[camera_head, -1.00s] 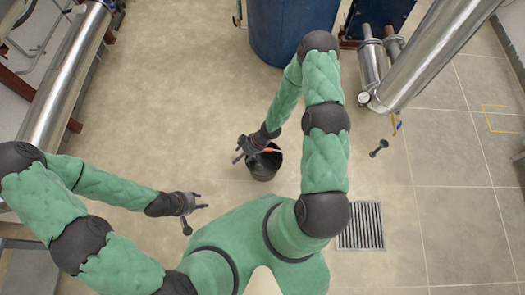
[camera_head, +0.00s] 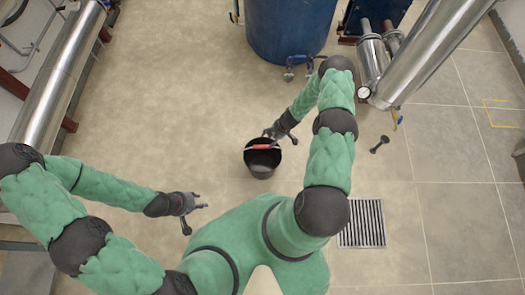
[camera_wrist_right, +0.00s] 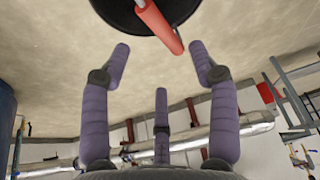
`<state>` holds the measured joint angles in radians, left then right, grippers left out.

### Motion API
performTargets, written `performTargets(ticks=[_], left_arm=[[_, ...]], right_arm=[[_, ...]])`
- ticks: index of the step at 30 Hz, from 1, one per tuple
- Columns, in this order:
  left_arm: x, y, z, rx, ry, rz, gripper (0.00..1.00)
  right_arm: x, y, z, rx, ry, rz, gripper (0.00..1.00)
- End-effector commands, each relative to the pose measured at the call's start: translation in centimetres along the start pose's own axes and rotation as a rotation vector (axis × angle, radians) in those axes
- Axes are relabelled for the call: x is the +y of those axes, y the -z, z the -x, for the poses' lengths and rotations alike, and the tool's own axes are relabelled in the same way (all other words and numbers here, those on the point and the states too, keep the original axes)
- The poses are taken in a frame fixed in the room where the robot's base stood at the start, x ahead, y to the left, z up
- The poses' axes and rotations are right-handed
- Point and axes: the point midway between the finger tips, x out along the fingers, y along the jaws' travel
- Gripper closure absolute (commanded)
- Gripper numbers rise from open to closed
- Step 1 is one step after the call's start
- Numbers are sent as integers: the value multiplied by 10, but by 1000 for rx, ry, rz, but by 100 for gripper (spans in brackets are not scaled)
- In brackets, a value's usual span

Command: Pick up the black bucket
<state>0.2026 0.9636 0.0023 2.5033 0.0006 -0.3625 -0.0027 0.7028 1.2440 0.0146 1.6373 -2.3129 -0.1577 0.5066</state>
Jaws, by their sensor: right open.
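The black bucket (camera_head: 262,168) stands upright on the floor in the middle of the head view. A red grip (camera_head: 263,147) on its handle shows near the far side of its mouth. My right gripper (camera_head: 271,135) is at the bucket's far rim, close to the red grip. In the right wrist view, its fingers (camera_wrist_right: 160,72) are spread and empty. The bucket (camera_wrist_right: 125,16) and the red grip (camera_wrist_right: 161,28) show at the top there, beyond the fingertips. My left gripper (camera_head: 196,212) is open and empty, to the left of the bucket and apart from it.
A blue barrel (camera_head: 290,30) with valves stands at the back. Metal pipes (camera_head: 425,55) run at the right and another pipe (camera_head: 60,75) at the left. A floor grate (camera_head: 362,223) and a small dark object (camera_head: 379,145) lie right of my arm. Floor left of the bucket is clear.

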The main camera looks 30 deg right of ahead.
Motion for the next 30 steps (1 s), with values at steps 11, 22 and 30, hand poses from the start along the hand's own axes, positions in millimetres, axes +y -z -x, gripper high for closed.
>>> performTargets(ticks=[11,22,30], left_arm=[[-6,1,-17,0,0,0,60],[-14,1,-39,0,0,0,60],[-14,1,-39,0,0,0,60]], right_arm=[[-1,1,-45,0,1,0,39],[-1,2,-90,1,3,0,39],[0,3,-94,1,1,0,39]])
